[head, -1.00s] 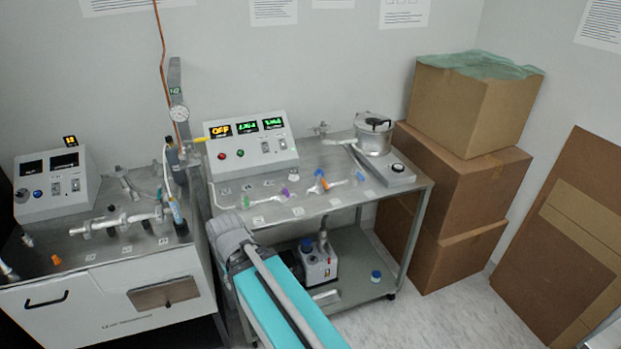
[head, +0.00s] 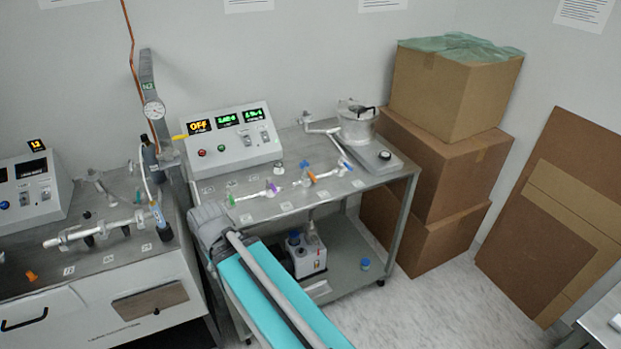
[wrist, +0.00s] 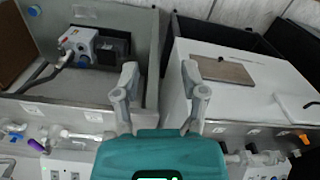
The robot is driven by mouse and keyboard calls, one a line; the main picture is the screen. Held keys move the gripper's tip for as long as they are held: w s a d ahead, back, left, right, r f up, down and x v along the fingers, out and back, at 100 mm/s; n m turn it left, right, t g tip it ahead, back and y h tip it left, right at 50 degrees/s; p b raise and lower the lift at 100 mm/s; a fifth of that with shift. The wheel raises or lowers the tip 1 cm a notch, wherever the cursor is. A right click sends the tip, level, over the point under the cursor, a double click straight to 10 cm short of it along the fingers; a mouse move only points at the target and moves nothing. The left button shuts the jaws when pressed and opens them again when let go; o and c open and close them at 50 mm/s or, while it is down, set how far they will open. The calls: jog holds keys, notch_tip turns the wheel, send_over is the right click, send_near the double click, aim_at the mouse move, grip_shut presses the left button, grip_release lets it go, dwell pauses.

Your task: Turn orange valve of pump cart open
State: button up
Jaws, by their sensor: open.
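The pump cart (head: 282,205) stands in the middle of the head view, with a control box at its back left showing "OFF". Its small orange valve (head: 311,177) sits on the glass tubing on the top, beside a blue valve (head: 304,164). A purple valve (head: 271,186) and a green one are to the left. In the wrist view my gripper (wrist: 160,75) is open and empty, its two fingers apart over the gap between cart and left bench. The purple valve (wrist: 36,145) shows there at lower left; the orange cart valve does not show clearly.
A bench (head: 95,270) stands left of the cart, with glass tubing and another orange piece (head: 31,277). A white pump (head: 307,257) is on the cart's lower shelf. A metal pot (head: 357,125) stands at the cart's back right. Cardboard boxes (head: 440,150) are stacked at right.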

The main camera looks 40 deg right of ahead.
jog(key=w+d+f+m+t+y+b, duration=0.1)
jog(key=w+d+f+m+y+b, duration=0.3)
jog(key=w+d, duration=0.45)
jog(key=m+t+y+b, duration=0.4)
jog(key=m+t+b, duration=0.2)
jog(key=t+b, duration=0.65)
send_near(312, 175)
jog(key=f+p+v, duration=0.1)
jog(key=v, duration=0.3)
jog(key=shift+s+f+t, duration=0.1)
jog(key=shift+f+t, duration=0.15)
jog(key=shift+f, duration=0.05)
jog(key=b+x, duration=0.2)
jog(key=x, duration=1.2)
jog(key=shift+s+r, duration=0.1)
jog(key=shift+r, duration=0.05)
